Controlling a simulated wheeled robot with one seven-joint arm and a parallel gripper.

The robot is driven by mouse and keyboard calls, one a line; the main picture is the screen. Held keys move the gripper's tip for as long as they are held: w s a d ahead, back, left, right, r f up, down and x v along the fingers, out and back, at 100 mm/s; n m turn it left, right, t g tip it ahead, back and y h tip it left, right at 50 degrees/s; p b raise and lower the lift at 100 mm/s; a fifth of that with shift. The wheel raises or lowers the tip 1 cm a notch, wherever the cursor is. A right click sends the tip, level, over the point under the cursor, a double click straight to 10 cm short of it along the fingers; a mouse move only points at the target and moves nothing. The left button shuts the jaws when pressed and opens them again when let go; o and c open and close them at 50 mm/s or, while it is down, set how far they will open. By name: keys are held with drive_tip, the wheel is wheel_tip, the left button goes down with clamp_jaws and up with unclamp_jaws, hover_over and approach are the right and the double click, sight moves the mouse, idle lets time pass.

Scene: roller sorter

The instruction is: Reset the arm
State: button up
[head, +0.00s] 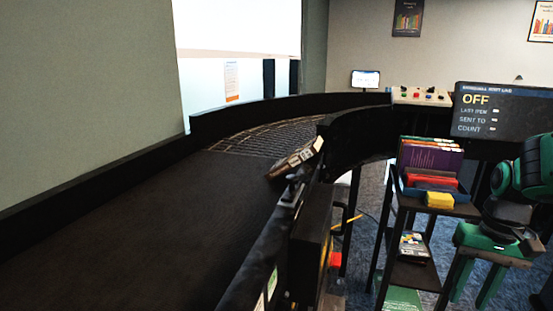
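Green and black arm links, which look like mine, fill the right edge of the head view. A book or box with a pale edge (296,159) lies tilted on the inner rail of the dark conveyor (150,220), just before the roller curve (265,138). The arm links are well apart from it, on the far side of the shelf cart.
A shelf cart (418,205) stands close left of the arm links, with a blue bin of books (430,160) and a yellow block (439,200) on top. A screen (500,108) reads OFF. A button panel (420,96) stands behind.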

drive_tip(key=s+r+m, duration=0.2)
drive_tip(key=s, duration=1.1)
drive_tip(key=shift+t+h, duration=0.3)
drive_tip(key=shift+h, duration=0.1)
drive_tip(key=shift+r, duration=0.1)
drive_tip(key=shift+w+f, duration=0.25)
drive_tip(key=shift+w, duration=0.35)
